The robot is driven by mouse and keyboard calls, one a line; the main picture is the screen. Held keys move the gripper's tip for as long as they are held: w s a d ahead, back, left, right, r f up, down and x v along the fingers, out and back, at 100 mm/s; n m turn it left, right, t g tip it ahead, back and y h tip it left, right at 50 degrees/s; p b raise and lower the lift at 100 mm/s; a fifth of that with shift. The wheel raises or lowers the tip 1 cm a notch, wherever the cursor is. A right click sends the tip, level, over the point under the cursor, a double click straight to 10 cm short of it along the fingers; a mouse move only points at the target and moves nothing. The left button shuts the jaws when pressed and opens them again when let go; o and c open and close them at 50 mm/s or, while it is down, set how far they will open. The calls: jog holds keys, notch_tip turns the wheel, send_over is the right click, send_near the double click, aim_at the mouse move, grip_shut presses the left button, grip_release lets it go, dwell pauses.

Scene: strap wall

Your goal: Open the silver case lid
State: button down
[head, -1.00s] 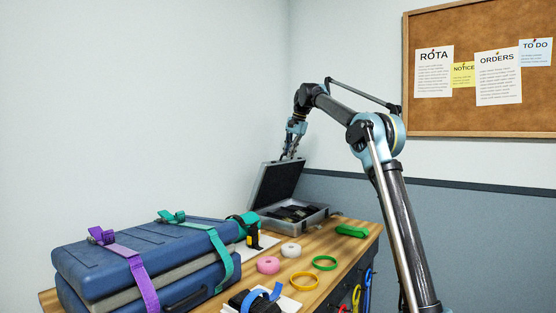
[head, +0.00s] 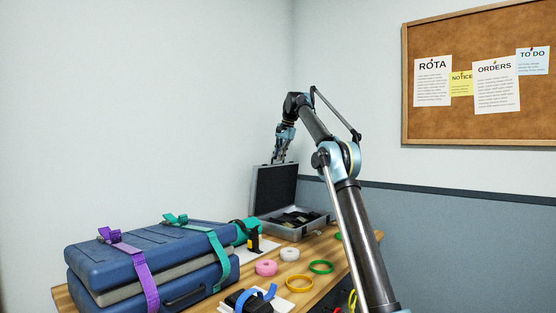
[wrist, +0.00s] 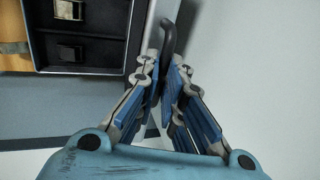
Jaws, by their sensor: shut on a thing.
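The silver case (head: 293,234) sits open at the far end of the wooden bench, with dark items in its tray. Its lid (head: 274,188) stands about upright, its dark lining facing the room. My gripper (head: 279,160) is at the lid's top edge. In the wrist view my gripper (wrist: 164,75) is shut on a dark curved handle (wrist: 168,38), which passes between the fingers beside the lid's pale edge. Part of the handle is hidden by the fingers. The dark case interior (wrist: 95,35) shows at upper left in the wrist view.
A blue case with purple and green straps (head: 150,258) fills the near left of the bench (head: 58,297). Pink tape (head: 266,268), white tape (head: 289,254), and yellow (head: 299,284) and green (head: 321,267) rings lie mid-bench. Walls stand close behind the silver case.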

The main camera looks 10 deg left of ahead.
jog(key=c, duration=1.7)
grip_release()
jog(key=shift+a, duration=0.1)
jog(key=shift+r, duration=0.1)
jog(key=shift+v, duration=0.85)
jog(key=shift+d+r, duration=0.2)
jog(key=shift+r, duration=0.35)
jog(key=shift+s+d+f, duration=0.1)
jog(key=shift+s+d, duration=1.05)
jog(key=shift+d, duration=0.5)
jog(key=shift+s+d+r, duration=0.1)
jog(key=shift+s+d, duration=1)
jog(key=shift+d, duration=0.6)
jog(key=shift+s+d+f, duration=0.1)
jog(key=shift+s+d, duration=1.05)
jog(key=shift+d, duration=0.5)
